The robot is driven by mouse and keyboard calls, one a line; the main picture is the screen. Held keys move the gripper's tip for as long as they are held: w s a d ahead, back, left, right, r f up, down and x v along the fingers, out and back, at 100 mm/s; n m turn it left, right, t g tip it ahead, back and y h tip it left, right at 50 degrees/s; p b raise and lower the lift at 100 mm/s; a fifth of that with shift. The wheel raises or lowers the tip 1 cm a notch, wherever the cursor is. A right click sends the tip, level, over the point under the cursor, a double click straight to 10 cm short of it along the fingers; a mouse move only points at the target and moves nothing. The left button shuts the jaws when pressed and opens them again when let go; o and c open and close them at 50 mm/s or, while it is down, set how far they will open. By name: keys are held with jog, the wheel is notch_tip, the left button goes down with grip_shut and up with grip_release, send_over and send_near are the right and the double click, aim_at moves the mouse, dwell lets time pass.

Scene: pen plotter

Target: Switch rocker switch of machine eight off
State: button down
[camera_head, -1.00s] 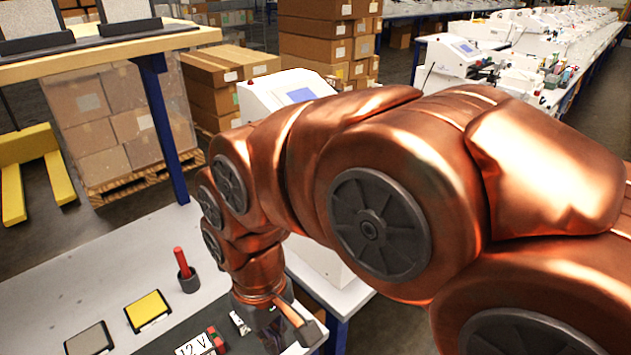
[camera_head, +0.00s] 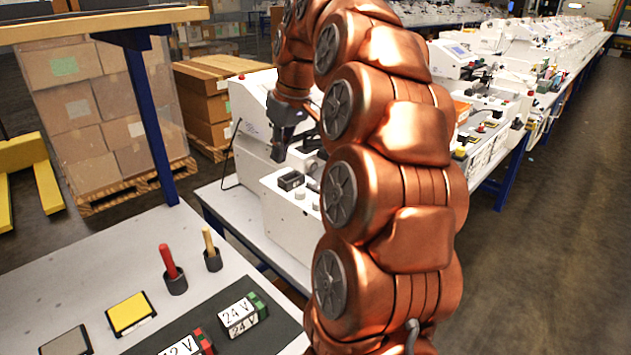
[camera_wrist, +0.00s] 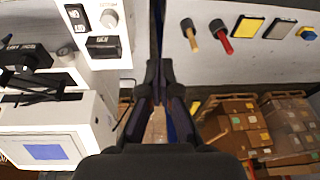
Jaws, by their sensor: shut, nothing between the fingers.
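A white machine (camera_head: 247,115) stands on the bench behind my arm in the head view, and my arm hides its right part. The wrist view shows its white panel (camera_wrist: 88,60), with a small black rocker-like part (camera_wrist: 75,16) at the top left, a round knob (camera_wrist: 109,18) and a black block (camera_wrist: 103,46). I cannot read a machine number or tell the rocker's position. My gripper (camera_head: 281,148) points down in front of the machine, above the panel's black block. In the wrist view my gripper (camera_wrist: 160,70) is shut and empty, to the right of the panel, apart from it.
The near table holds a yellow pad (camera_head: 130,313), a red marker (camera_head: 168,261), a wooden marker (camera_head: 209,241) and a 24 V block (camera_head: 242,315). More machines (camera_head: 480,100) line the bench at right. Open floor (camera_head: 545,260) lies at the right.

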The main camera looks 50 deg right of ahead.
jog(key=s+d+m+t+h+b, duration=0.1)
jog(key=d, duration=1.2)
jog(key=shift+s+d+r+b, duration=0.15)
jog(key=shift+d+r+b, duration=0.05)
jog(key=shift+r+b, duration=0.15)
jog(key=shift+f, duration=0.1)
jog(key=p, duration=0.2)
send_over(313, 182)
jog(key=s, duration=0.2)
jog(key=f, duration=1)
jog(key=shift+w+a+f, duration=0.1)
jog(key=shift+w+f, duration=0.15)
jog(key=shift+f, duration=0.05)
jog(key=shift+s+x, duration=0.2)
jog(key=shift+x, duration=1.1)
jog(key=shift+f, duration=0.1)
jog(key=shift+w, duration=0.1)
